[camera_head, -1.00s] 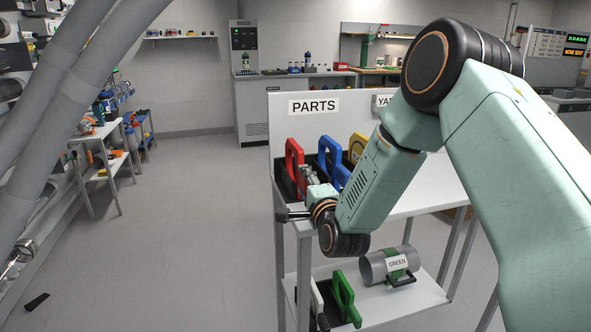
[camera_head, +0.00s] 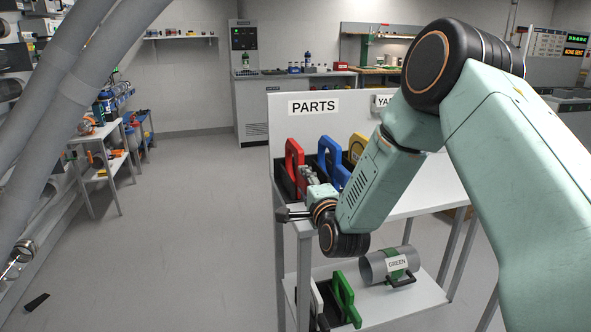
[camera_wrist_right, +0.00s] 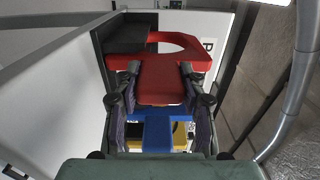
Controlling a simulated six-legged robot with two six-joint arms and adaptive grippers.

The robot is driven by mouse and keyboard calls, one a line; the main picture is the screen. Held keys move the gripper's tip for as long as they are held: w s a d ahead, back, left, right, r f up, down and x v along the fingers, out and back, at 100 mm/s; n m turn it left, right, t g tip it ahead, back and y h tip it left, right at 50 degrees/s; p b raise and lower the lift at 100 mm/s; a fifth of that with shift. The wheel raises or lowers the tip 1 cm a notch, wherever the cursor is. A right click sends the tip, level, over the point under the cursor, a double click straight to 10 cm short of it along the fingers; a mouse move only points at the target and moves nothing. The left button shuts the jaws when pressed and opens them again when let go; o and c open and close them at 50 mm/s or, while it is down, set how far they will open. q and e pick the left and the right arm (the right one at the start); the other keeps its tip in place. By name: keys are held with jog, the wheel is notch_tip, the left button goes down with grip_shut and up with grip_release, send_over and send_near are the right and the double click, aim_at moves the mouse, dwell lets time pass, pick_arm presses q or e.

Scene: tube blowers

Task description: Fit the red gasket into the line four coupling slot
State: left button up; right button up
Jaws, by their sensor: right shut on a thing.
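The red gasket (camera_head: 293,160) stands upright in a black holder at the left end of the parts shelf. In the right wrist view the red gasket (camera_wrist_right: 162,80) shows its flat tab and part of its round opening. My right gripper (camera_head: 306,177) is at the red gasket. In the right wrist view my right gripper (camera_wrist_right: 161,88) has a finger on each side of the tab and is shut on it. The gasket still sits at its black holder (camera_wrist_right: 125,38). The line four coupling slot cannot be made out. My left gripper is not seen.
A blue gasket (camera_head: 330,160) and a yellow one (camera_head: 357,146) stand beside the red one. A green gasket (camera_head: 345,298) and a grey pipe labelled GREEN (camera_head: 374,268) are on the lower shelf. Open floor (camera_head: 200,230) lies to the left.

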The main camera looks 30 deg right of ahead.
jog(key=shift+r+p, duration=0.35)
jog(key=shift+r, duration=0.3)
jog(key=shift+p+v, duration=0.35)
jog(key=shift+v, duration=1.3)
jog(key=p+v, duration=0.1)
jog(key=v, duration=0.6)
jog(key=shift+s, duration=0.35)
dwell(0.5)
jog(key=v, duration=0.6)
jog(key=shift+p, duration=0.35)
dwell(0.4)
jog(key=shift+f, duration=0.15)
